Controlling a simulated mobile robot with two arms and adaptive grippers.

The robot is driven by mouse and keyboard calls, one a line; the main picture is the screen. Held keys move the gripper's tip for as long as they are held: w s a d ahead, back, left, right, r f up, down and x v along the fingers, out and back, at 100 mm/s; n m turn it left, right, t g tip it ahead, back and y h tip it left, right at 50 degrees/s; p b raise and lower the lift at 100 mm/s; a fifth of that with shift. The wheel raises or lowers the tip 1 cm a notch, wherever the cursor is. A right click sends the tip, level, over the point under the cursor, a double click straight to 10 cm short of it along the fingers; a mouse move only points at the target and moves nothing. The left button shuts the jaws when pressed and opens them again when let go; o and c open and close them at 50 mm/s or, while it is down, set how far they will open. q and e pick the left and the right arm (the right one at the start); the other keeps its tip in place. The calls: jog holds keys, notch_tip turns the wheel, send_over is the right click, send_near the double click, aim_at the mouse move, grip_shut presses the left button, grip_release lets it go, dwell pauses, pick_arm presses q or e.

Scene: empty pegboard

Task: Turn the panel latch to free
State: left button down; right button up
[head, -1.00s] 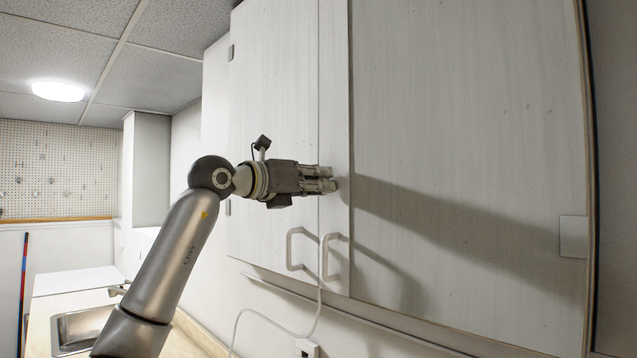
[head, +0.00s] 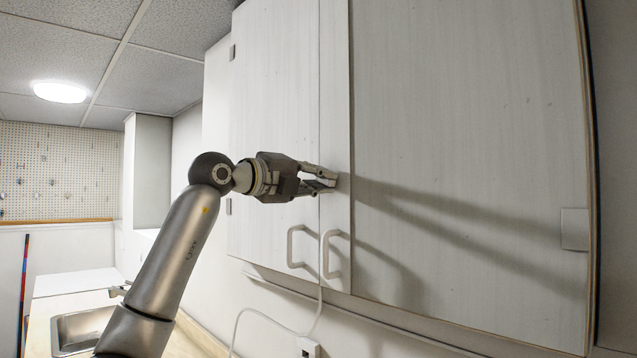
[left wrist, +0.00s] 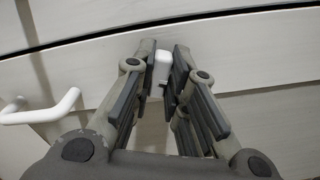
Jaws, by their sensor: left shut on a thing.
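The panel latch (left wrist: 162,66) is a small white block on the pale cabinet door, seen in the left wrist view between the fingertips. My left gripper (left wrist: 161,72) is shut on it. In the head view my left gripper (head: 330,178) reaches in from the left with its fingertips at the door, near the seam between the doors. There the fingers mostly hide the latch. My right gripper is not in view.
Two pale loop handles (head: 296,247) sit low on the cabinet doors (head: 450,130); one handle also shows in the left wrist view (left wrist: 50,115). A white cable (head: 319,290) hangs below them. A sink (head: 82,330) stands at lower left.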

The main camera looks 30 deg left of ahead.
pick_arm(q)
jog(key=shift+a+n+b, duration=0.1)
jog(key=shift+n+b, duration=0.3)
jog(key=shift+n, duration=1.8)
jog(key=c, duration=1.4)
grip_release()
jog(key=shift+c, duration=0.2)
jog(key=shift+s+a, duration=0.1)
jog(key=shift+s, duration=0.1)
jog(key=v, duration=1.1)
jog(key=shift+s, duration=0.25)
